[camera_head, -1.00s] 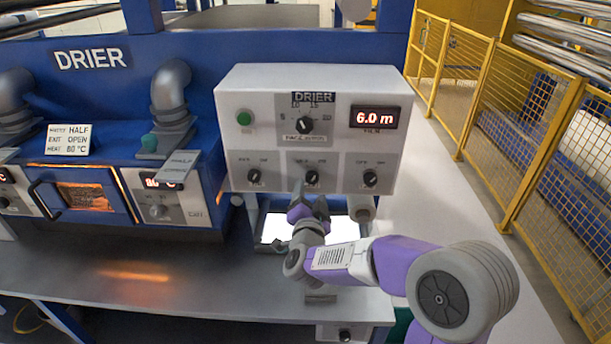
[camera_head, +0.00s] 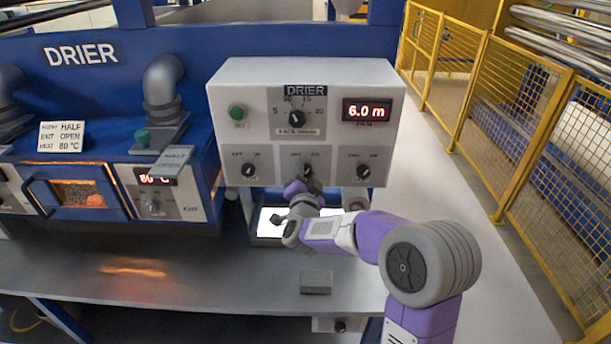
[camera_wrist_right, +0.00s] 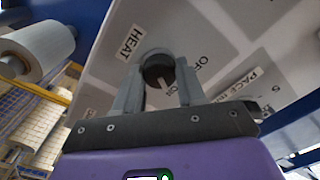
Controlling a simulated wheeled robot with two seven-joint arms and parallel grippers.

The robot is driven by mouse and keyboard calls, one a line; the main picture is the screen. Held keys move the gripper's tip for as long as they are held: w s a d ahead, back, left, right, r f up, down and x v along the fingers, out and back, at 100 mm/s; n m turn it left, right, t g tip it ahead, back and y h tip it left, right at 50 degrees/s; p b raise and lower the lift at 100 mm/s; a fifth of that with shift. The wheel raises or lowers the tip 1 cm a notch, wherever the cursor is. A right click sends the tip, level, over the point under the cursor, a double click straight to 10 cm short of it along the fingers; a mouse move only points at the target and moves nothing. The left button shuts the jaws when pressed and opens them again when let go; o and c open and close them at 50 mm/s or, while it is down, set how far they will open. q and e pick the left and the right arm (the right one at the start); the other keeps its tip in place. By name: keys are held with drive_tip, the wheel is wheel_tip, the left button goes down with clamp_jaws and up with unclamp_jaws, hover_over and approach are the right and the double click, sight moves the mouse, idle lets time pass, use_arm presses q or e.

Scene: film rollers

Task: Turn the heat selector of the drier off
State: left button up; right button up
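The drier's control panel (camera_head: 340,130) is a white box with three black selectors in its lower row. The heat selector (camera_wrist_right: 158,70) is a round black knob beside a HEAT label in the right wrist view. It is the middle lower knob (camera_head: 307,171) in the head view. A light pointer line shows on it, near the ON lettering. My right gripper (camera_wrist_right: 160,78) is open, with its two grey fingers on either side of the knob. I cannot tell whether they touch it. In the head view the right gripper (camera_head: 305,186) is just below the knob, partly hiding it. My left gripper is out of view.
Other lower selectors sit to the left (camera_head: 249,170) and right (camera_head: 363,172). A pace dial (camera_head: 296,118), a green button (camera_head: 237,112) and a red 6.0 m display (camera_head: 367,110) are above. A grey block (camera_head: 316,282) lies on the bench. A yellow fence (camera_head: 480,110) stands right.

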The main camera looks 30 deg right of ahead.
drive_tip(key=c, duration=0.3)
drive_tip(key=n+p, duration=0.2)
drive_tip(key=n, duration=0.4)
drive_tip(key=shift+n, duration=0.3)
drive_tip(key=n+p, duration=0.2)
drive_tip(key=n, duration=0.3)
drive_tip(key=shift+p, duration=0.4)
drive_tip(key=shift+n, duration=0.3)
drive_tip(key=o, duration=1)
drive_tip(key=shift+o, duration=0.2)
